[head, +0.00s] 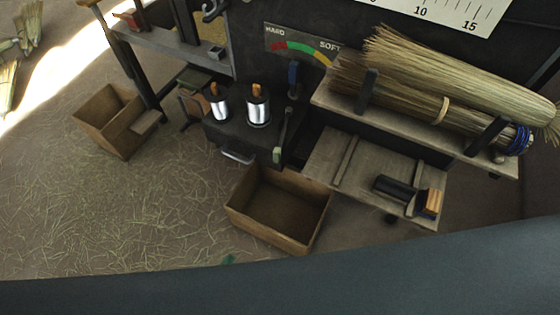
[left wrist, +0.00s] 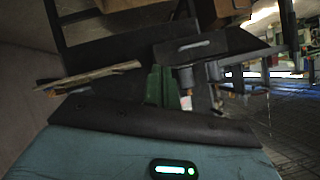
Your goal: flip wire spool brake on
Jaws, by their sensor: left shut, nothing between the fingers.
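Two silver wire spools with wooden tops, the left one (head: 219,106) and the right one (head: 257,108), stand upright on a dark machine block. A slim lever (head: 284,133) with a grey-green lower end rises at the block's front right corner. A dark blue handle (head: 293,79) stands behind it, below the gauge. I cannot tell for sure which is the brake. Only a small green tip of my left gripper (head: 229,259) seems to show, below the front of the wooden box. In the left wrist view its green fingers (left wrist: 161,88) are together and empty. My right gripper is out of view.
An open wooden box (head: 233,213) sits in front of the spool block, and another box (head: 85,118) stands at left. A broom bundle (head: 440,75) lies on the right shelf. A black tool with a wooden end (head: 395,189) lies below. The straw-strewn floor at left is open.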

